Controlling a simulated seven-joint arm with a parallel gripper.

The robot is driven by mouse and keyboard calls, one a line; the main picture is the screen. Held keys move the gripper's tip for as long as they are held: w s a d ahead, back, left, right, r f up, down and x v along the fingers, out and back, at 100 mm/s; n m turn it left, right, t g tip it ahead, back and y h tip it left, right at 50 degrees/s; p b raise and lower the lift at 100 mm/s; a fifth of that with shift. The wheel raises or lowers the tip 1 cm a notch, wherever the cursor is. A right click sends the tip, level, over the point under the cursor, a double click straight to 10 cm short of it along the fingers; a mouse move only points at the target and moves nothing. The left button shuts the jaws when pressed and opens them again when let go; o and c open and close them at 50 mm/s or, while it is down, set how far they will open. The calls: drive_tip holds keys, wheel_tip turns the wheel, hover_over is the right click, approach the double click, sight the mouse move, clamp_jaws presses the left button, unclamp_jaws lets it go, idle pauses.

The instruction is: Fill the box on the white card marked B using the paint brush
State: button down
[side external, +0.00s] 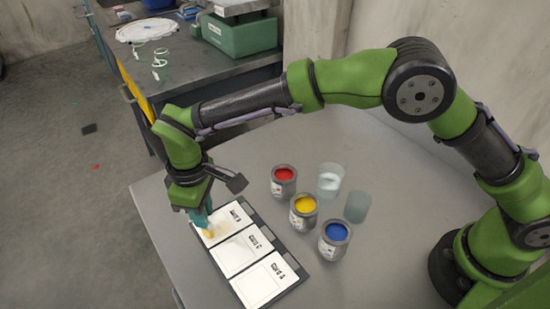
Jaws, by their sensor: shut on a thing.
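My gripper (200,212) points down over the far card and is shut on the paint brush (209,233), whose yellowish tip is at or just above that card. Most of the brush is hidden by the gripper. The far white card (243,227) seems to be the one marked B, though its label is small. A faint yellow-tan tint shows on it around the tip. A middle card (242,252) and a near card (264,283) lie beside it on a dark board (298,281); both look white inside their outlined boxes.
Open cans of red (284,183), yellow (303,212) and blue paint (334,241) stand right of the cards. Two glass cups, one at the back (330,180) and one at the right (357,207), stand beside them. The grey table (385,265) is clear at the front right.

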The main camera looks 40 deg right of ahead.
drive_tip(key=shift+a, duration=0.5)
drive_tip(key=shift+d, duration=3.2)
drive_tip(key=shift+a, duration=2.95)
drive_tip(key=shift+w+a, duration=0.2)
drive_tip(key=shift+w+d, duration=0.15)
drive_tip(key=shift+w, duration=0.9)
drive_tip(key=shift+s+d, duration=0.1)
drive_tip(key=shift+d, duration=2.95)
drive_tip(key=shift+a, duration=3.1)
drive_tip(key=shift+d, duration=2.9)
drive_tip(key=shift+d+r, duration=0.1)
drive_tip(key=shift+d, duration=0.1)
wheel_tip(320, 180, up, 8)
